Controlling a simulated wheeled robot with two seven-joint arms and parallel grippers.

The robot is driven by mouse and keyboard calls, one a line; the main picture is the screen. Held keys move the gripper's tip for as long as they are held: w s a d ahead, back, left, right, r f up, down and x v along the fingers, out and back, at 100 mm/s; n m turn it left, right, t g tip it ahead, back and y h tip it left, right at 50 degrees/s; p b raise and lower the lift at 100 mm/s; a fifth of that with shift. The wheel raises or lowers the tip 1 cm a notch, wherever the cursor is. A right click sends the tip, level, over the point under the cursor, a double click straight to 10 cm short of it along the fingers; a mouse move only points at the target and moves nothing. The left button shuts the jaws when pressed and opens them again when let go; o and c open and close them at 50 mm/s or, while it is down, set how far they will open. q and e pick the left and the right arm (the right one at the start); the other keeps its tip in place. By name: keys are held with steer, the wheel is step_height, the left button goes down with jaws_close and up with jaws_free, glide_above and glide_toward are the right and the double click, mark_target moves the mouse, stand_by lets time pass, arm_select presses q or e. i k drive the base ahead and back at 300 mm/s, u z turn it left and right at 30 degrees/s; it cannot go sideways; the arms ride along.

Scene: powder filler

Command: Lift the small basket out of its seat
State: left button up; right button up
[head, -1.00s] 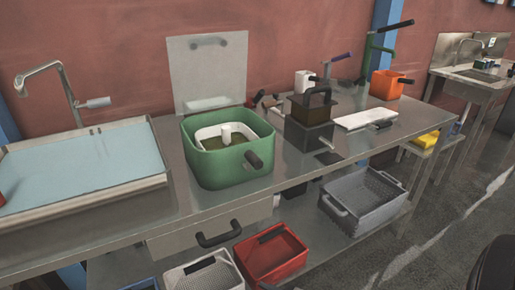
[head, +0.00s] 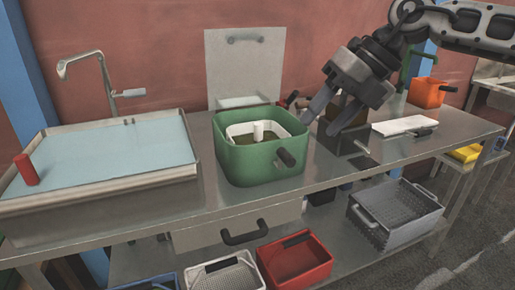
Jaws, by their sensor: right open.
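A dark brown box with a black top handle, which looks like the small basket (head: 342,106), sits in a black block (head: 340,145) on the steel counter. It is partly hidden behind my right gripper (head: 320,124), including most of its handle. The right gripper is open and empty, fingers pointing down and left, between the box and the green tub. I cannot tell its exact gap to the box. My left gripper is not in view.
The green tub (head: 255,165) with a white insert stands left of the box. A white flat board (head: 404,126) and an orange container (head: 427,92) are to the right. A sink (head: 100,160) fills the left. Red (head: 293,262) and grey (head: 395,215) bins sit below.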

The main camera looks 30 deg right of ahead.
mark_target(252, 133)
steer(key=i, duration=1)
